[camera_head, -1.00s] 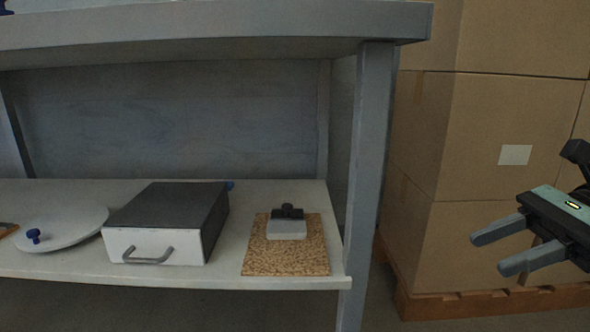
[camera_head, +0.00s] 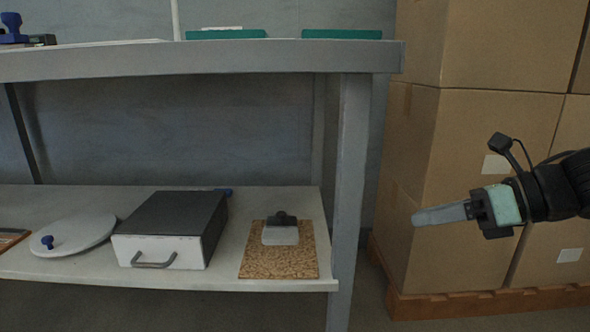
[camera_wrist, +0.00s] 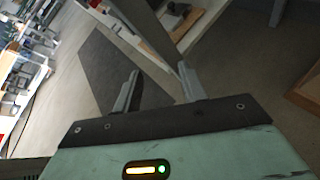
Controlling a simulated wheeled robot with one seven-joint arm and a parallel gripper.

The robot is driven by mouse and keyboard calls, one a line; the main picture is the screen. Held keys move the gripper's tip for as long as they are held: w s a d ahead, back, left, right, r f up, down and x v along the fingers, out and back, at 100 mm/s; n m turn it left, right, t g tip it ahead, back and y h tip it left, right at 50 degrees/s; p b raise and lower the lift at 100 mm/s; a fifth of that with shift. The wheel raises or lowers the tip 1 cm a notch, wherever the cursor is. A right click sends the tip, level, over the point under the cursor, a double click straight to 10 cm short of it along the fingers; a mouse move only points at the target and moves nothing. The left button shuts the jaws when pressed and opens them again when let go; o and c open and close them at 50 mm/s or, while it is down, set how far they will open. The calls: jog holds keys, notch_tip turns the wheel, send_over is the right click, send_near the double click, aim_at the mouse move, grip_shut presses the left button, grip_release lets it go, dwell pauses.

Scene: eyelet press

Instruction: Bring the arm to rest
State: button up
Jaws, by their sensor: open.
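My gripper (camera_head: 440,215) is at the right of the head view, in the air in front of the stacked cardboard boxes and right of the bench leg. It is seen from the side there and points left. In the wrist view my gripper (camera_wrist: 160,88) shows two grey fingers well apart with nothing between them. It is open and empty, over floor and a dark mat.
The grey bench (camera_head: 200,63) has a lower shelf (camera_head: 85,196) holding a black-topped drawer box (camera_head: 170,230), a round white lid (camera_head: 85,235) and a cork mat (camera_head: 280,265) with a small block. Cardboard boxes (camera_head: 480,110) stand on a wooden pallet (camera_head: 480,303).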

jog(key=w+a+r+m+t+h+p, duration=0.3)
jog(key=w+r+m+h+p, duration=0.15)
jog(key=m, duration=0.65)
jog(key=s+a+m+g+h+p, duration=0.2)
jog(key=s+m+g+h+p, duration=0.3)
jog(key=s+m, duration=0.75)
jog(key=s+a+m+g+h+p, duration=0.2)
jog(key=s+m+g+p, duration=0.35)
jog(key=s+m, duration=0.75)
notch_tip(320, 180, up, 37)
jog(key=w+t+p, duration=0.1)
jog(key=t+p, duration=0.1)
jog(key=p, duration=3.5)
jog(key=shift+w+m, duration=0.3)
jog(key=shift+m, duration=0.05)
jog(key=shift+y, duration=0.25)
